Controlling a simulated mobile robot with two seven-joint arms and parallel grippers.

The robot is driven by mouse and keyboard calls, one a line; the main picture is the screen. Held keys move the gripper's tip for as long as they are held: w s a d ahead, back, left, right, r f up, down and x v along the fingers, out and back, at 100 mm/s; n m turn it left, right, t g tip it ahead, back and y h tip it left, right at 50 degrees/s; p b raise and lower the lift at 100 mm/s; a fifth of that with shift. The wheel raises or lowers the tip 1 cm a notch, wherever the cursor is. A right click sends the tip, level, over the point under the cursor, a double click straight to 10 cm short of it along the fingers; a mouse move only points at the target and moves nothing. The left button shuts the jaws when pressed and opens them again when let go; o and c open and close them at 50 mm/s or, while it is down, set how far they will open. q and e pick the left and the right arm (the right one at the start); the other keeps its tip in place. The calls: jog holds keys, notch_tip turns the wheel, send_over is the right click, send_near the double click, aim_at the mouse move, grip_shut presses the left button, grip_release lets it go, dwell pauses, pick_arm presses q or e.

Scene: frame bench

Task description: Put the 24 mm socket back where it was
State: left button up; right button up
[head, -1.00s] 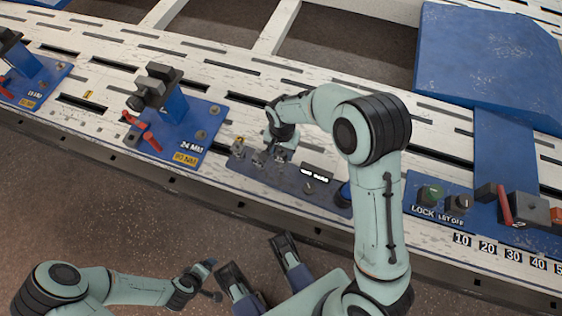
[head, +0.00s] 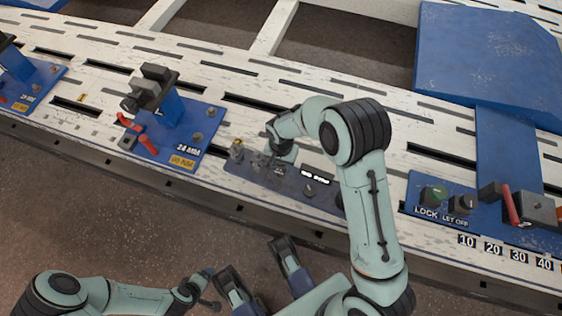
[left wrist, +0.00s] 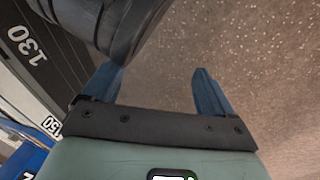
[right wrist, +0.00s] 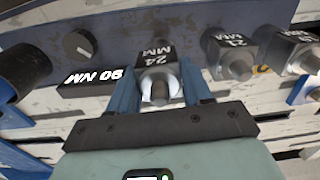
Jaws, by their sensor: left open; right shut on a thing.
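The 24 mm socket (right wrist: 160,88) is a light metal piece between my right fingers in the right wrist view. My right gripper (right wrist: 160,98) is shut on it. The socket is right at the dark block marked 24 MM (right wrist: 156,52); I cannot tell whether it is fully seated there. In the head view my right gripper (head: 281,156) is low over the dark socket panel (head: 235,176) and hides the socket. My left gripper (head: 212,288) is open and empty, off the bench's front edge. It also shows in the left wrist view (left wrist: 160,75).
Beside the 24 block stand a 21 MM holder (right wrist: 235,62) and another socket holder (right wrist: 305,60). A knob (right wrist: 80,44) and a 90 NM display (right wrist: 93,79) are left of it. A blue 24 MM station (head: 165,140) and a LOCK panel (head: 430,195) flank the panel.

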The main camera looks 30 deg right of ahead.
jog(key=shift+f, duration=0.4)
jog(key=o, duration=1.3)
pick_arm(q)
jog(key=shift+s+f, duration=0.3)
jog(key=shift+s, duration=0.05)
pick_arm(e)
jog(key=shift+r, duration=0.1)
